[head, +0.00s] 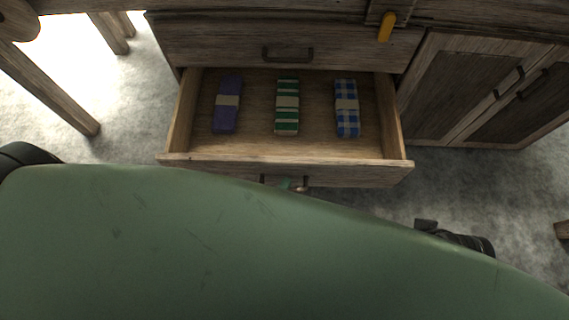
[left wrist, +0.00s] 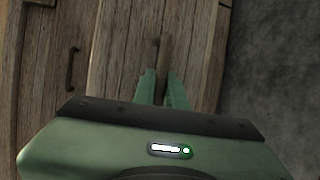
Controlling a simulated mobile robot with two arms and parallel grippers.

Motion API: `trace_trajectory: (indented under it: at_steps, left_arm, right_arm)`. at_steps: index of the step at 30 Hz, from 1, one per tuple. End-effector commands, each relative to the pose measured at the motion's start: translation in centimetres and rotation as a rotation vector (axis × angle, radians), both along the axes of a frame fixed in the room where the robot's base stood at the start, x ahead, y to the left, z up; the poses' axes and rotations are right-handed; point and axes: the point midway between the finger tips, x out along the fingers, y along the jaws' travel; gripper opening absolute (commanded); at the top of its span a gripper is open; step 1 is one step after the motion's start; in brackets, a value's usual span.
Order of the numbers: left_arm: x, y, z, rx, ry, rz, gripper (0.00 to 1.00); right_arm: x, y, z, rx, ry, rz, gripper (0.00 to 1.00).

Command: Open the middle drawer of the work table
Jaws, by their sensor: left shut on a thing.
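The work table's drawer (head: 285,168) below a closed upper drawer (head: 220,45) stands pulled well out, its inside showing in the head view. Its dark handle (head: 305,181) is on the front panel, mostly hidden by my green arm. My left gripper (head: 287,185) is at this handle; only a bit of it shows past the arm. In the left wrist view the two green fingers (left wrist: 162,78) are closed around the handle (left wrist: 163,50), against the wooden front. My right gripper cannot be made out in either view.
In the open drawer lie a purple bundle (head: 227,105), a green and white striped bundle (head: 287,105) and a blue and white checked bundle (head: 347,107). A closed cabinet (head: 455,90) stands at the right. A wooden leg (head: 50,90) is at the left. Grey floor surrounds the drawer.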

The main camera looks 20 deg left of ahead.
Motion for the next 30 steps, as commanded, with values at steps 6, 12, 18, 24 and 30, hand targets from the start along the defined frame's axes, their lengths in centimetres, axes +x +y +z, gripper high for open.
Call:
trace_trajectory:
  at_steps: [6,12,18,24,30]
  left_arm:
    - [-2.8,-0.7,0.0,0.001,0.002,0.0,0.0]
    - [-3.7,-0.9,-0.1,0.002,0.001,0.001,0.0]
    - [-3.8,-1.0,-0.1,0.002,0.001,0.001,0.0]
    - [-3.8,-1.0,-0.1,0.002,0.001,0.001,0.18]
    - [-3.8,-1.0,-0.1,0.001,0.0,0.0,0.34]
  right_arm:
    - [0.1,0.0,0.5,0.001,-0.005,0.0,0.36]
    - [0.1,0.1,0.6,0.001,-0.005,0.001,0.36]
    - [0.1,0.1,0.6,0.001,-0.005,0.001,0.36]
    - [0.1,0.1,0.6,0.001,-0.006,0.001,0.36]
    - [0.1,0.1,0.6,0.002,-0.006,0.001,0.36]
